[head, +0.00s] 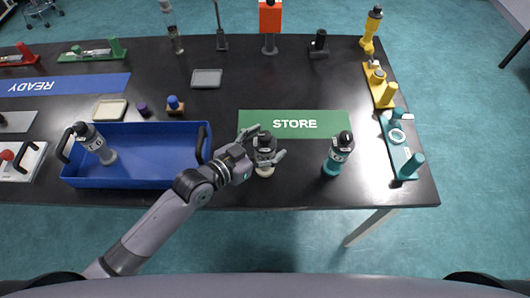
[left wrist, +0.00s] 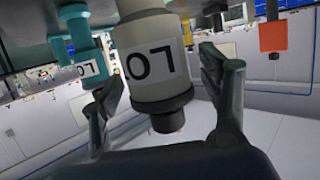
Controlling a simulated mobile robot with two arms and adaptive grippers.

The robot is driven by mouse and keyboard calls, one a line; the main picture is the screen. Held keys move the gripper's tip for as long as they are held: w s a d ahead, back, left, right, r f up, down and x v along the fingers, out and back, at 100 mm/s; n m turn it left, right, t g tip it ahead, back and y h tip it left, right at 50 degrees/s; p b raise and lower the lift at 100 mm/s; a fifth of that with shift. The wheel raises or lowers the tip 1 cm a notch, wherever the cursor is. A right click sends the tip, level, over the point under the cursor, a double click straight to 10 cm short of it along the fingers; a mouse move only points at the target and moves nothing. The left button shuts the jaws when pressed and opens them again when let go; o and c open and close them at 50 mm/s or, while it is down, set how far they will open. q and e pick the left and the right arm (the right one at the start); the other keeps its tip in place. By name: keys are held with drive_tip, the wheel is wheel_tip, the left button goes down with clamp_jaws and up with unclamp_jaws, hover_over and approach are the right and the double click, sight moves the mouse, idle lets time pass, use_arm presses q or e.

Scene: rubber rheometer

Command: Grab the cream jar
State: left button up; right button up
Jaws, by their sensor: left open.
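The cream jar (head: 264,170) stands upright on the black table near its front edge, just in front of the green STORE mat. It has a dark cap and a white label with dark characters, which shows large in the left wrist view (left wrist: 152,65). My left gripper (head: 267,147) is open, with one finger on each side of the jar. In the left wrist view the open fingers (left wrist: 163,78) flank the jar, with a visible gap on both sides. My right gripper is not in view.
A teal bottle (head: 338,157) stands right of the jar. A blue tray (head: 140,182) with a grey bottle (head: 96,144) in it lies to the left. The green STORE mat (head: 318,113) is bare. Teal and yellow fixtures line the right edge.

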use_arm(q)
drive_tip(key=shift+c, duration=0.6)
clamp_jaws()
